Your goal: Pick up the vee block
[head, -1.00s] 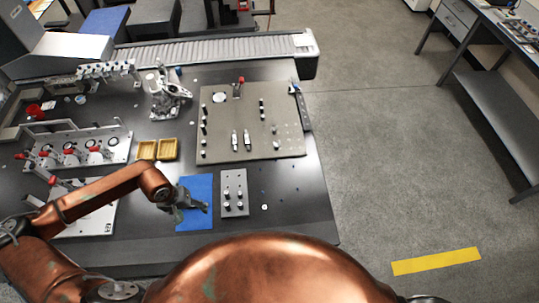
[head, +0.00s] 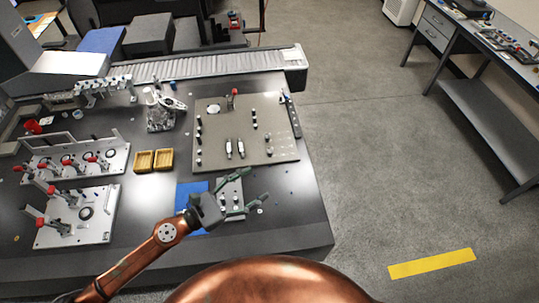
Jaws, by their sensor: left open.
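I cannot clearly pick out a vee block in the head view. My left gripper (head: 256,186) is open, its two green-grey fingers spread and pointing right. It is over a small grey plate with several pegs (head: 226,187), partly hiding that plate. Nothing shows between the fingers. The height of the gripper above the plate is hard to judge. My right gripper is not in view.
A blue mat (head: 185,192) lies partly under my left arm. Two yellow trays (head: 144,160) sit farther left. A large fixture plate (head: 275,150) lies behind the gripper. Clamp fixtures (head: 75,215) fill the left. The table's right front is mostly clear.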

